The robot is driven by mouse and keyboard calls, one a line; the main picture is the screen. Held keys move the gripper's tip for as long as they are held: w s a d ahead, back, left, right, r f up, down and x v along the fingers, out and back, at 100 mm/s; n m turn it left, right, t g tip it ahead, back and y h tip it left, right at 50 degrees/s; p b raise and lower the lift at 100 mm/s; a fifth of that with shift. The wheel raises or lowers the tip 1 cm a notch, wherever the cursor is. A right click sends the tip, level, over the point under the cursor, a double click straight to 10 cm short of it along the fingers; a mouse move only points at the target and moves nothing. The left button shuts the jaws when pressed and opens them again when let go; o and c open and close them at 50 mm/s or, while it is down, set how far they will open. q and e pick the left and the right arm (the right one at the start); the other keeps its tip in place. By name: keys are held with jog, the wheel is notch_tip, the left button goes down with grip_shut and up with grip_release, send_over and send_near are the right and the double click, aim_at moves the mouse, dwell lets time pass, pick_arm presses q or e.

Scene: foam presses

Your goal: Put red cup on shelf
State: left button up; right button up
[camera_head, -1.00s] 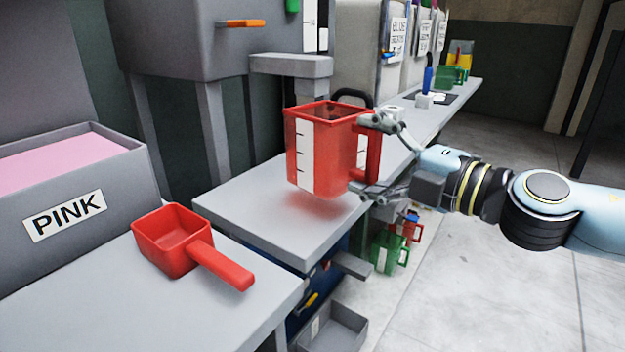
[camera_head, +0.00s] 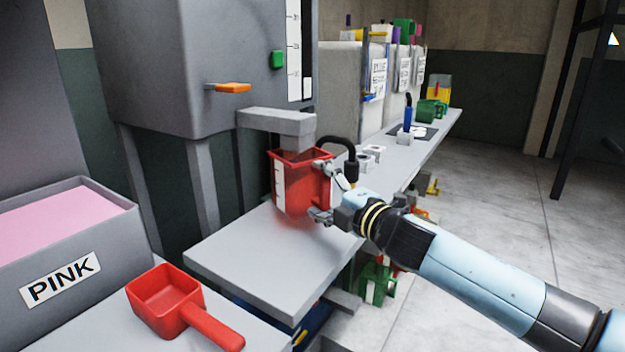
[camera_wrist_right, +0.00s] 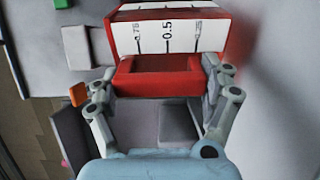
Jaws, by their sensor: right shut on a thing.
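The red cup (camera_head: 296,187) is a square measuring jug with a white scale strip. My right gripper (camera_head: 322,192) is shut on its handle, on the cup's right side. The cup is upright above the grey shelf (camera_head: 255,262), just under the grey spout of the machine; I cannot tell whether its base touches the shelf. In the right wrist view the cup (camera_wrist_right: 168,35) shows its scale, with the red handle between the fingers of the right gripper (camera_wrist_right: 160,85). My left gripper is not in view.
A red scoop (camera_head: 178,305) lies on the near left table beside the PINK bin (camera_head: 70,240). The spout (camera_head: 275,123) overhangs the shelf. Several green and red jugs (camera_head: 378,280) sit below at the right. The shelf's front is bare.

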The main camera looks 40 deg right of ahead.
aim_at(312, 185)
jog(key=w, duration=0.3)
jog(key=shift+w+a+f, duration=0.1)
jog(key=shift+w, duration=0.1)
notch_tip(312, 185, down, 4)
jog(key=b, duration=0.3)
jog(key=shift+s, duration=0.1)
jog(key=shift+r, duration=0.25)
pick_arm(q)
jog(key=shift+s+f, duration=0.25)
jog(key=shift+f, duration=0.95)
pick_arm(e)
jog(key=shift+f, duration=0.1)
jog(key=o, duration=1.1)
jog(key=shift+f, duration=0.15)
jog(key=o, duration=0.4)
